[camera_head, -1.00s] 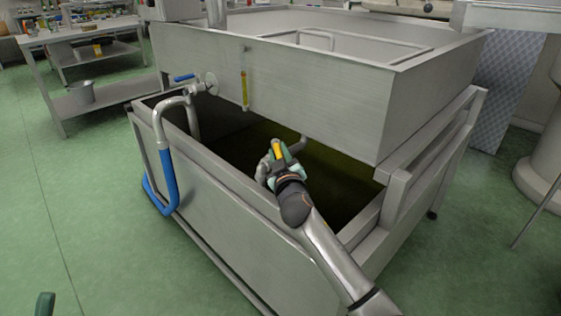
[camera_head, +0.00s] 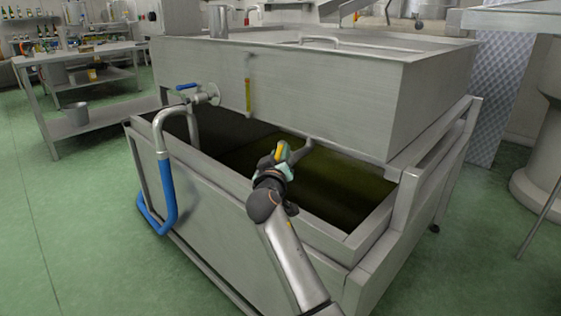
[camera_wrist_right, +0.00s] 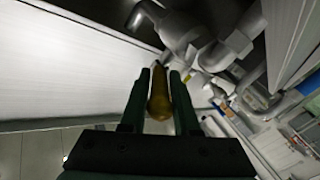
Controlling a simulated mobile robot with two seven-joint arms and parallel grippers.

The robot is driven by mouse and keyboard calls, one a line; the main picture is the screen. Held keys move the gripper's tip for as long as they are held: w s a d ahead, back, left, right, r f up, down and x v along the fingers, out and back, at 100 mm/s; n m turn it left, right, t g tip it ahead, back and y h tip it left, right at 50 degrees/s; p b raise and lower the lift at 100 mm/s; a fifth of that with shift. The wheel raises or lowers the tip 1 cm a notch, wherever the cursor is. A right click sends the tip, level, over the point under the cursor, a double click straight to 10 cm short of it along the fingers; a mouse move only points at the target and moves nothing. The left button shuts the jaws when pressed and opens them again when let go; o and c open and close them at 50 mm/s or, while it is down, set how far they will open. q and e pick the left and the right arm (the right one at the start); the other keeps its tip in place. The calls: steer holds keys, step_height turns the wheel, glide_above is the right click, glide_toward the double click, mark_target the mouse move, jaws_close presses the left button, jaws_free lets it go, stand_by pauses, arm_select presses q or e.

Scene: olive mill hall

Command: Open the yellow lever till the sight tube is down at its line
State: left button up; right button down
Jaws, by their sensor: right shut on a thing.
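The yellow lever (camera_head: 283,149) is under the front of the upper steel tank, by a grey pipe. My right gripper (camera_head: 281,160) is shut on it. In the right wrist view the lever's yellow grip (camera_wrist_right: 159,98) lies between the two dark fingers (camera_wrist_right: 160,80), with metal valve parts beyond. The sight tube (camera_head: 248,96) is upright on the tank's front face and shows a yellow column in its lower part. Its line is too small to make out. My left gripper is out of view.
The upper tank (camera_head: 320,88) overhangs an open lower tank (camera_head: 225,203) with dark olive liquid. A blue-handled valve (camera_head: 187,86) and a pipe with a blue hose (camera_head: 167,190) are at the left. A steel table (camera_head: 92,53) stands further back. Green floor is clear at left.

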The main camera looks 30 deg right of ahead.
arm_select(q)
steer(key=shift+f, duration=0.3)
arm_select(e)
steer(key=shift+a, duration=0.1)
steer(key=c, duration=0.8)
jaws_free()
steer(key=shift+o, duration=0.2)
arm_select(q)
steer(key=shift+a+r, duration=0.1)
